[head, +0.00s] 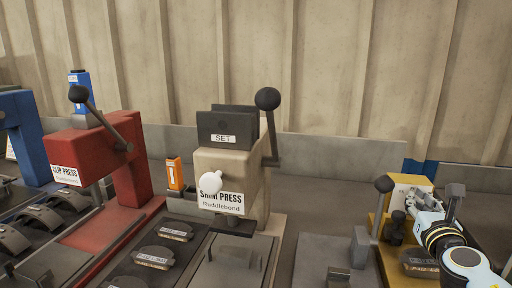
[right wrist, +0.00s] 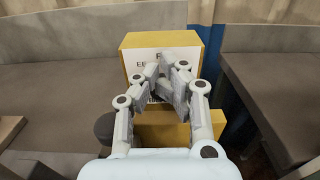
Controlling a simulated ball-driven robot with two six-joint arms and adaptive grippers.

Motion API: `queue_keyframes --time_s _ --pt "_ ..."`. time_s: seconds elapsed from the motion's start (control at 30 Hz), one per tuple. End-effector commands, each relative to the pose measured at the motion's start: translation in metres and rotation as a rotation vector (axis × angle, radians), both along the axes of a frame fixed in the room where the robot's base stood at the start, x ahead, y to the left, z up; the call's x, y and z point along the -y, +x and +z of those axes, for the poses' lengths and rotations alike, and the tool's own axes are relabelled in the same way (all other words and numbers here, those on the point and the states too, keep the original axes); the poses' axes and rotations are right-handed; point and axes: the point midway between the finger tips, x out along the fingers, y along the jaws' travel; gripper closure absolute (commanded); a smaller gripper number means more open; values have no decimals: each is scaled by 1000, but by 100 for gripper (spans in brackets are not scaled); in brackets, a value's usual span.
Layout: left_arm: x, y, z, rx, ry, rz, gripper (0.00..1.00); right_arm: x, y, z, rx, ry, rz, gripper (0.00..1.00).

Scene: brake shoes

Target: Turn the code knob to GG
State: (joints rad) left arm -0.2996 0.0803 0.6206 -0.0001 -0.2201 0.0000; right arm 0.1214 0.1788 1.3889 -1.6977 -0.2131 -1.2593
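No knob marked with code letters can be read in either view. My right gripper (head: 402,206) is at the front of a yellow machine (head: 411,180) at the right of the head view. In the right wrist view the fingers (right wrist: 161,84) stand close together before the yellow box (right wrist: 160,40) and its white label, of which only a few letters show. The fingers cover the middle of that face, so a knob there is hidden. Whether they close on something is unclear. A pale round knob (head: 211,180) shows on the beige shim press (head: 240,165). My left gripper is out of view.
A black ball lever (head: 383,184) stands left of the yellow machine; its ball shows beside my fingers in the wrist view (right wrist: 104,127). Brake shoes (head: 175,231) lie on the bench. A wall closes the back.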

Motion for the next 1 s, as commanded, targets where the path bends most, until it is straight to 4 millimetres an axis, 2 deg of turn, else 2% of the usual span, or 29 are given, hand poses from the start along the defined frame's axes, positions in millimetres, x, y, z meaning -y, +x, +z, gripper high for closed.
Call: queue_keyframes --time_s 0.5,1.0 --pt "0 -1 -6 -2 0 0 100 13 -3 -2 1 0 -1 100" --pt "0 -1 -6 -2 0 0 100 14 -3 -2 1 0 -1 100"
